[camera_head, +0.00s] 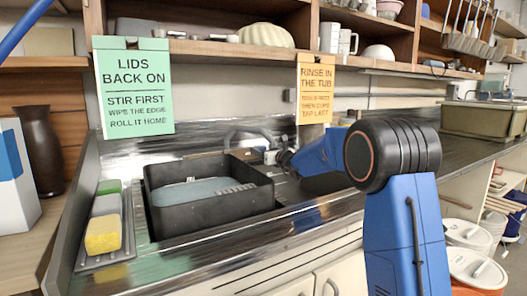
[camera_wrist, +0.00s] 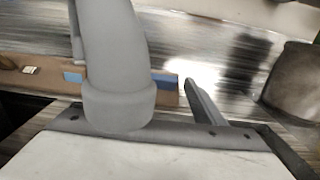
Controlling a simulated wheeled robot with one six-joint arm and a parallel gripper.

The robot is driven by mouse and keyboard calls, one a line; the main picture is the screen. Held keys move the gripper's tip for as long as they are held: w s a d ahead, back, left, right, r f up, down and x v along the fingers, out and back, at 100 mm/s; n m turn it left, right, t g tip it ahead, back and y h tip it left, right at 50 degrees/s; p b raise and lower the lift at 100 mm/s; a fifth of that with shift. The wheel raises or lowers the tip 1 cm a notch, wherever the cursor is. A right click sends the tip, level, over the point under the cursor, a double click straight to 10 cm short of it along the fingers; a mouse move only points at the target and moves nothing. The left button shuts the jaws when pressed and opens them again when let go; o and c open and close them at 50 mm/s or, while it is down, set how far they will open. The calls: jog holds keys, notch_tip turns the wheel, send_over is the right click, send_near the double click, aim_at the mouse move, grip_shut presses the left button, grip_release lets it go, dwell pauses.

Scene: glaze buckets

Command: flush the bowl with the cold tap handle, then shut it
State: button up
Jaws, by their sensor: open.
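A grey arched tap (camera_head: 246,132) stands behind the black tub (camera_head: 165,213) in the head view. My gripper (camera_head: 271,157) is at the right back corner of the tub, close beside the tap; it is open. Its fingertips are too small there to show clearly. The cold handle cannot be told apart in the head view. In the wrist view a thick grey curved piece (camera_wrist: 115,70) and a thin grey bar (camera_wrist: 201,101) stand before a brown strip with blue patches (camera_wrist: 165,82). Whether they touch my gripper is unclear. A pale blue-grey surface (camera_head: 195,191), perhaps the bowl or water, shows in the tub.
A tray with a yellow sponge (camera_head: 103,234) and a green one lies left of the tub. A green sign (camera_head: 134,85) and an orange sign (camera_head: 315,88) hang from the shelf above. A beige bin (camera_head: 480,118) stands at right on the metal counter.

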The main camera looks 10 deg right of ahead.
jog(key=shift+w+a, duration=0.1)
jog(key=shift+w, duration=0.1)
jog(key=c, duration=1.1)
jog(key=shift+o, duration=0.2)
